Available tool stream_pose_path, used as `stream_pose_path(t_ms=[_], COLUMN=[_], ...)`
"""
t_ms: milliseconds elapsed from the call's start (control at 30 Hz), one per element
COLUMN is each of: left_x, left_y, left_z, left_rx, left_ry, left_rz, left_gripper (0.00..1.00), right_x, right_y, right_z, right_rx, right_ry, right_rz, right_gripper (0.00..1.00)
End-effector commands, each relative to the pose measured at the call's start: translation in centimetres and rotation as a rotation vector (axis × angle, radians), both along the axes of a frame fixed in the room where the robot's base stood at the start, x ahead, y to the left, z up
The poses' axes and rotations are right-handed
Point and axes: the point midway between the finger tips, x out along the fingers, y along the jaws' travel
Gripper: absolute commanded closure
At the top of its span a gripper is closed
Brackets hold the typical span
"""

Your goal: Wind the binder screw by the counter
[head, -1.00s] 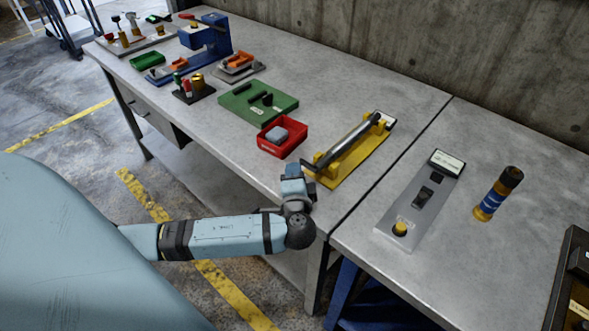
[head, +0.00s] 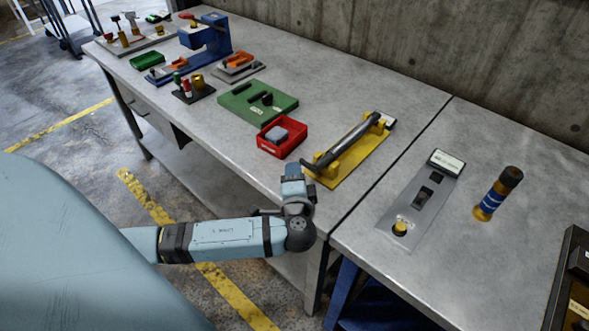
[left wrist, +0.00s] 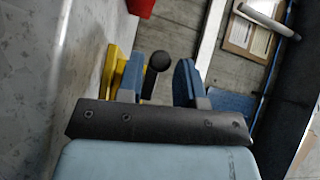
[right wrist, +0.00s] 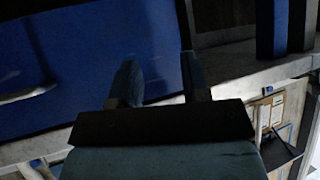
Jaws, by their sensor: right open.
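The binder screw (head: 347,147) is a long grey shaft on a yellow base, lying near the front edge of the grey bench. A dark crank at its near end points toward my left gripper (head: 294,168). In the left wrist view, the crank's black round knob (left wrist: 159,62) shows between the two blue fingers of the left gripper (left wrist: 160,80), closer to the left finger. The fingers stand apart, with a gap on the right of the knob. My right gripper (right wrist: 158,82) shows only in its wrist view, open and empty, facing a blue surface.
A red tray (head: 279,138) with a grey block stands just left of the binder screw. A green plate (head: 257,103) and a blue press (head: 205,42) stand farther left. A grey switch panel (head: 420,201) and an amber bottle (head: 497,194) are on the right bench, with clear room between.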

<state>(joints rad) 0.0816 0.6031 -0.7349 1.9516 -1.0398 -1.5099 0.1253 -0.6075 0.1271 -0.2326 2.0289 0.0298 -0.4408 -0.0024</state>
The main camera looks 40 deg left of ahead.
Motion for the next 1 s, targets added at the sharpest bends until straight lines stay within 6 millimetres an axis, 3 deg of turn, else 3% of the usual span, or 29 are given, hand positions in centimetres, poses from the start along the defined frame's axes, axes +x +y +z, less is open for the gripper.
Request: stream_pose_path(t_ms=[533,733,1000], left_x=[-8.5,-9.9,-10.1], left_y=[-7.2,-8.3,-8.5], left_z=[0.3,0.5,0.6], left_rx=[-0.004,-0.002,-0.001], left_ry=[0.002,-0.001,-0.002], left_rz=[-0.001,0.000,0.000], left_gripper=[0.67,0.67,0.67], right_x=[0.0,0.0,0.0], right_y=[0.1,0.2,0.2], right_z=[-0.6,-0.6,-0.6], right_rx=[0.005,0.007,0.007], right_ry=[0.007,0.007,0.007], right_rz=[-0.002,-0.002,-0.002], right_gripper=[0.57,0.57,0.57])
